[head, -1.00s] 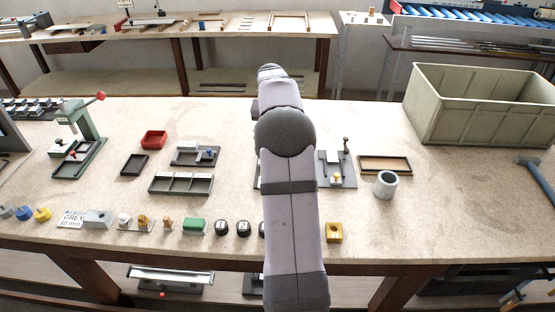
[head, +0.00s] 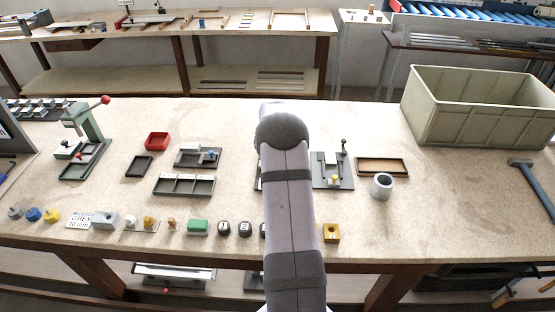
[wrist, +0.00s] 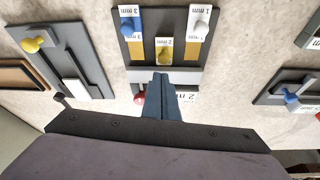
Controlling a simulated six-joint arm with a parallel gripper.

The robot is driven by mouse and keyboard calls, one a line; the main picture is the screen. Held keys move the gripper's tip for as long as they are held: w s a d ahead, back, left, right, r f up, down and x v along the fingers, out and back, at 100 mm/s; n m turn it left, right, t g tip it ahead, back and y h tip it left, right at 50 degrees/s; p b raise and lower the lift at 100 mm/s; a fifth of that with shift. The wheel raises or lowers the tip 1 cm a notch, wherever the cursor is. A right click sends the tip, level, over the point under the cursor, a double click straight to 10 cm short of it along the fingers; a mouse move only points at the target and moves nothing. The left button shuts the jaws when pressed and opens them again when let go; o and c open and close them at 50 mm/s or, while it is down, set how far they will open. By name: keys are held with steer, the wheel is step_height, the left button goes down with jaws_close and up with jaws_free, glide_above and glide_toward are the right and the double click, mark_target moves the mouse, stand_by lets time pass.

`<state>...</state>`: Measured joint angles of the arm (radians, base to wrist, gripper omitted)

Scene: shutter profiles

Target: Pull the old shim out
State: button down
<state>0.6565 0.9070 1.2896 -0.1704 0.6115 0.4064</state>
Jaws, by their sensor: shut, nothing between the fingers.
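My gripper (wrist: 160,80) is shut and empty in the wrist view, its fingertips over the edge of a dark shim rack (wrist: 138,53). A red knob (wrist: 139,98) shows beside my fingers, partly hidden. A fixture plate (wrist: 98,80) with a yellow-knobbed piece (wrist: 32,45) is at left; another with a blue-knobbed piece (wrist: 290,97) is at right. I cannot tell which piece is the old shim. In the head view my arm hides the gripper.
In the head view, a shallow brown tray (head: 382,166) and a grey cup (head: 381,186) stand right of my arm. A large crate (head: 480,108) is at the back right. A green press (head: 85,143) stands at left. The bench behind the fixtures is mostly clear.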

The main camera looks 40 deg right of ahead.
steer(key=shift+s+a+f, duration=0.1)
steer(key=shift+s+a, duration=0.25)
steer(key=shift+a, duration=0.15)
steer(key=shift+s, duration=0.1)
steer(key=shift+s+a+f+b, duration=0.1)
steer(key=shift+s+a+b, duration=0.95)
steer(key=shift+s+a, duration=0.65)
steer(key=shift+a+f, duration=0.1)
steer(key=shift+f, duration=0.05)
